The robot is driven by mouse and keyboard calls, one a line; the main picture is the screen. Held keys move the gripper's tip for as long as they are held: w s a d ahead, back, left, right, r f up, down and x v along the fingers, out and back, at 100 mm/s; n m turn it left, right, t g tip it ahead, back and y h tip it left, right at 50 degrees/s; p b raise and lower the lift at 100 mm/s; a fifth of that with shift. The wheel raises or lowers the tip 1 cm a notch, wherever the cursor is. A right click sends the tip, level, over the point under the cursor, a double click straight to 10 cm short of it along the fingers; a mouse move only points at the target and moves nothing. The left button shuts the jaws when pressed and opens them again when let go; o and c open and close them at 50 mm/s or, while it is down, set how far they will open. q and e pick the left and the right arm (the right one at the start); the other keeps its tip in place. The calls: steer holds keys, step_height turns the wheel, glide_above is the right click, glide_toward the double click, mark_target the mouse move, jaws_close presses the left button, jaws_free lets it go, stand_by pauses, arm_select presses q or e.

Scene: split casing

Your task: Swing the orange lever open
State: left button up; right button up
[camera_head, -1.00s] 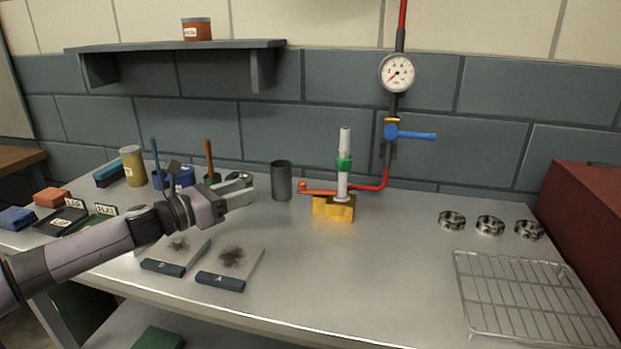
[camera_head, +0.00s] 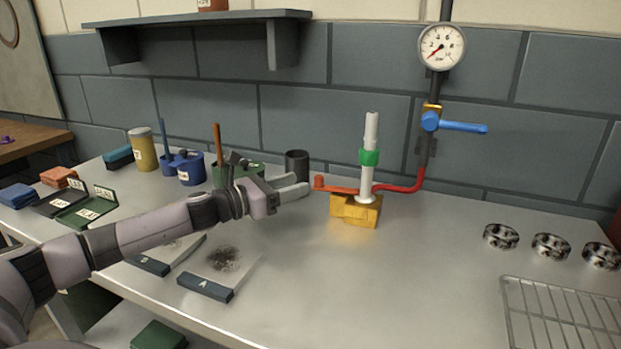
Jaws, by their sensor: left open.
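The orange lever (camera_head: 340,189) sticks out to the left from the foot of a white upright tube (camera_head: 370,150) with a green ring, above a yellow block (camera_head: 355,210). Its rounded end points toward my left gripper (camera_head: 302,186). My left gripper is open, with its fingertips just left of the lever's end and apart from it in the picture. Nothing shows between the fingers. My right gripper is not in view.
A dark cup (camera_head: 297,163) stands just behind my left gripper. A red hose (camera_head: 408,187) runs from the tube to a pipe with a blue handle (camera_head: 460,127) and a gauge (camera_head: 441,46). Metal rings (camera_head: 551,247) and a wire rack (camera_head: 560,315) lie right. The front middle is clear.

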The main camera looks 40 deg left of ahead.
arm_select(q)
steer(key=shift+p+x, duration=0.75)
steer(key=shift+x, duration=1.8)
jaws_close()
